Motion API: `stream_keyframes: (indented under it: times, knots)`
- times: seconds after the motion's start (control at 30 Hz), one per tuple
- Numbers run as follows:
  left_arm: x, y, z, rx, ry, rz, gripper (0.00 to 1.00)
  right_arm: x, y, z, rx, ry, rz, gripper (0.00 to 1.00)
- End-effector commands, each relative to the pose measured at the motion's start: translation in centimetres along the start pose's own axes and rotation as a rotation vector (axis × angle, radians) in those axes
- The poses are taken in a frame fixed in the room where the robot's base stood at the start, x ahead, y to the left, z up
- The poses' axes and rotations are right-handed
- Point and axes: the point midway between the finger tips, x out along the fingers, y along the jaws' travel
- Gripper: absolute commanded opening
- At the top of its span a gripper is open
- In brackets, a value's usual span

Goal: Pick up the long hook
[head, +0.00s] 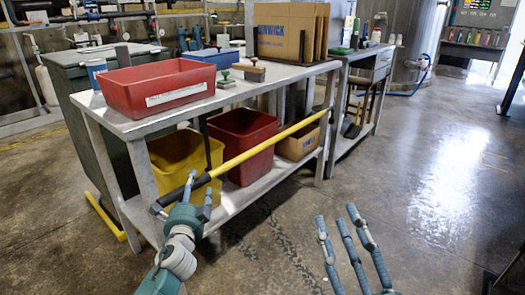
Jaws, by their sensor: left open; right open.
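The long hook is a yellow pole (262,144) with a black grip at its near left end. It runs slantwise across the front of the workbench, rising to the right towards the bench's right front leg, where its dark far end shows. My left gripper (193,190) is open, with its fingers at the black grip. One finger overlaps the grip in the picture; I cannot tell whether it touches. My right gripper (345,232) is open and empty over the floor, to the right of the hook and apart from it.
The metal workbench (150,127) carries a red tray (160,87), a blue box (215,57) and a cardboard box (287,32). On its lower shelf stand a yellow bin (178,160), a red bin (240,135) and a small carton (297,143). The floor (430,170) on the right is clear.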

Motion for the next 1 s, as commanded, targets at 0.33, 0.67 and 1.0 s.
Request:
stream_keyframes:
  times: [0.33, 0.67, 1.0]
  knots:
    - [1.2, 0.0, 0.0, -0.001, 0.0, 0.0, 0.59, -0.1, -0.2, -2.0, 0.004, 0.089, -0.004, 0.41]
    - [1.1, 0.0, 0.0, -0.002, 0.0, 0.0, 0.1, 0.0, -0.2, -1.9, 0.004, 0.087, -0.004, 0.41]
    - [1.2, -0.4, -0.1, -0.006, 0.001, -0.005, 0.04, 0.0, -0.2, -1.9, 0.004, 0.082, -0.004, 0.41]
